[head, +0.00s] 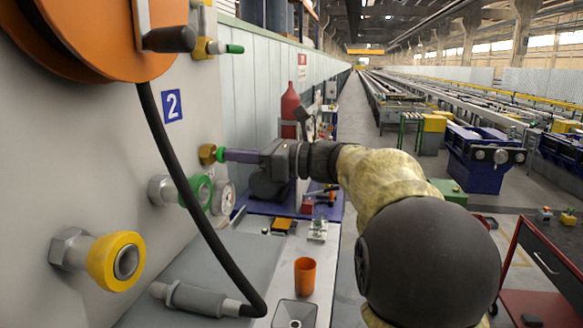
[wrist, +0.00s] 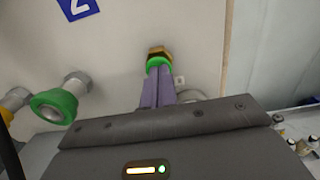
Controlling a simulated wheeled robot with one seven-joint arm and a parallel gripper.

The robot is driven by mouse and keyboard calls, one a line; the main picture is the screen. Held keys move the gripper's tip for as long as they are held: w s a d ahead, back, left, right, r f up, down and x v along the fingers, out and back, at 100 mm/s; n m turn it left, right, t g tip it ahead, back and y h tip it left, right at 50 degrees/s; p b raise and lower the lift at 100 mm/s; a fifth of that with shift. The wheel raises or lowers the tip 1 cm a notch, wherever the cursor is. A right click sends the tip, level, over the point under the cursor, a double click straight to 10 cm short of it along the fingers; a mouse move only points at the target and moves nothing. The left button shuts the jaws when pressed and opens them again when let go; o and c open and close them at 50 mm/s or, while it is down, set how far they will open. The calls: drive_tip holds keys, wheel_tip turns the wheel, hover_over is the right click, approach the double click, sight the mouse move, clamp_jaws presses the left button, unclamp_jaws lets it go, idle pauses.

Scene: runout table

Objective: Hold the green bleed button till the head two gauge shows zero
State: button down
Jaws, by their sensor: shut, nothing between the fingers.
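The green bleed button (head: 220,154) sits on a brass fitting on the grey panel, below and right of the blue "2" plate (head: 172,106). It also shows in the wrist view (wrist: 157,62). My gripper (head: 229,155) is shut and empty, its purple fingers level in front of the button. In the wrist view the fingertips (wrist: 155,80) meet the green face; how far it is pressed cannot be told. A round pale gauge (head: 224,199) is below the button, seen nearly edge-on. Its needle cannot be read. My gripper body mostly hides it in the wrist view.
A green-ringed coupling (head: 201,190) and a yellow-ringed one (head: 116,262) stick out of the panel. A black hose (head: 190,200) hangs in front of it. An orange cup (head: 305,276) stands on the bench below. A red cylinder (head: 290,110) stands behind my gripper.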

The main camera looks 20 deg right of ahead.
drive_tip(key=b+v, duration=0.5)
drive_tip(key=v, duration=0.8)
drive_tip(key=shift+f, duration=0.1)
